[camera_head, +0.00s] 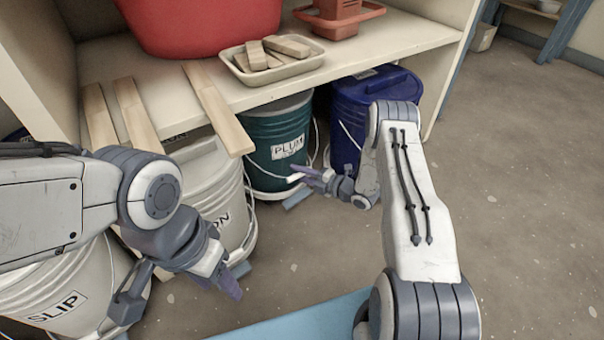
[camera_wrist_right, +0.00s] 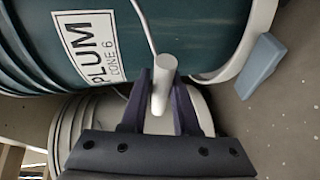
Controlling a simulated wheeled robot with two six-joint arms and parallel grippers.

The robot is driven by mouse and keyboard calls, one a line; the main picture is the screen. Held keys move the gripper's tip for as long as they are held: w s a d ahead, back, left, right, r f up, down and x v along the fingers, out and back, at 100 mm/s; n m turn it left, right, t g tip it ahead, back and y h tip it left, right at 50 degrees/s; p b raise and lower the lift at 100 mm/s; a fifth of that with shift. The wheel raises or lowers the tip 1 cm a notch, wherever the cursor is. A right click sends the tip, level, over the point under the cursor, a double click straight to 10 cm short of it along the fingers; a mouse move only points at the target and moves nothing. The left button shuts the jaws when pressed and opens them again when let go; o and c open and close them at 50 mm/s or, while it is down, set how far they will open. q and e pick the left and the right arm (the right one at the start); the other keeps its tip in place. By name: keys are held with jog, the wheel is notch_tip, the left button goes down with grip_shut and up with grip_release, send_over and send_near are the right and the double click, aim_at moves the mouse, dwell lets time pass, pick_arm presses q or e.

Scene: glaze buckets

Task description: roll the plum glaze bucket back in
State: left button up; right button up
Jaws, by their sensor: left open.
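The plum glaze bucket (camera_head: 272,145) is dark teal with a white PLUM label and stands upright on the floor, partly under the shelf. In the right wrist view its wall (camera_wrist_right: 165,35) and label (camera_wrist_right: 92,47) fill the top. Its wire bail hangs down in front to a white handle grip (camera_wrist_right: 162,82). My right gripper (camera_head: 308,177) is in front of the bucket; in the right wrist view its fingers (camera_wrist_right: 162,105) are shut on the grip, one on each side. My left gripper (camera_head: 228,278) is open and empty, low by the white buckets at left.
A dark blue bucket (camera_head: 372,88) stands right of the plum one, a white bucket (camera_head: 212,180) left, and a SLIP bucket (camera_head: 65,295) nearer. A blue-grey block (camera_head: 298,198) lies by the plum bucket's base. Boards (camera_head: 215,105) overhang the shelf (camera_head: 390,42). Floor at right is clear.

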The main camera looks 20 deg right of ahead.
jog(key=shift+o, duration=1.1)
jog(key=shift+a+r, duration=0.1)
jog(key=p+v, duration=0.5)
jog(key=v, duration=0.5)
jog(key=shift+s, duration=0.15)
jog(key=shift+d, duration=0.25)
